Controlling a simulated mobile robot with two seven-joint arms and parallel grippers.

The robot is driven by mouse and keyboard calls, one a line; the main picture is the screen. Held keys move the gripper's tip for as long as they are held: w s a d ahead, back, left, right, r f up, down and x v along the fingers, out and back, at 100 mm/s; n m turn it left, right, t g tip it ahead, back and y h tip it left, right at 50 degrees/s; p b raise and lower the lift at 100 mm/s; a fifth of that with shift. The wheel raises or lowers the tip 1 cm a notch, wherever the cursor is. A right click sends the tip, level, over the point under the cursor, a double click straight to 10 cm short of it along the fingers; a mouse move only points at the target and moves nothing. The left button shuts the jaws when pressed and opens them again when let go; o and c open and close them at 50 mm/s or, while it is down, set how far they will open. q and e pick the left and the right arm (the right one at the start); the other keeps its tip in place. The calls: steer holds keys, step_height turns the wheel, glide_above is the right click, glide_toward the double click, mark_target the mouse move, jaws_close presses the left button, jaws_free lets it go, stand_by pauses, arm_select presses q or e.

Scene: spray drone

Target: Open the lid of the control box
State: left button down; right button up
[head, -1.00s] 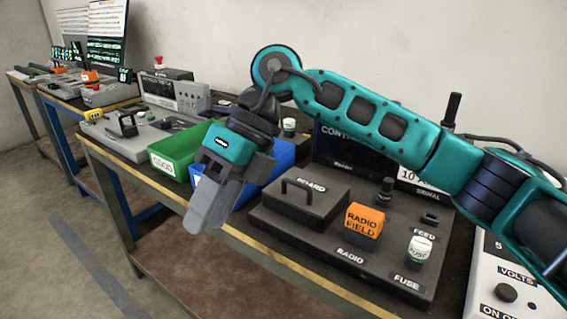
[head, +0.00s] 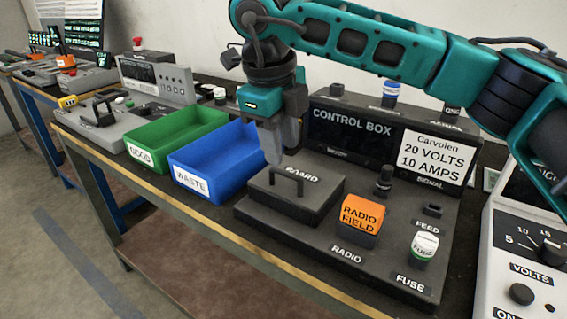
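The control box (head: 320,238) is a dark grey unit with an upright panel (head: 350,137) marked "CONTROL BOX" at the back. The lid lies closed. My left gripper is not in view.
An orange "RADIO FIELD" block (head: 362,214), a white-capped fuse (head: 424,246) and a black knob (head: 384,178) stand right of the lid. A blue waste bin (head: 207,170) and a green bin (head: 170,133) are at left. A white volts unit (head: 530,245) stands at right.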

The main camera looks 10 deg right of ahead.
mark_target(285, 171)
steer(key=shift+w+d+f, duration=0.15)
steer(key=shift+d+f, duration=0.05)
steer(key=shift+f, duration=0.95)
steer(key=shift+w+d+f, duration=0.15)
steer(key=shift+f, duration=0.95)
jaws_close()
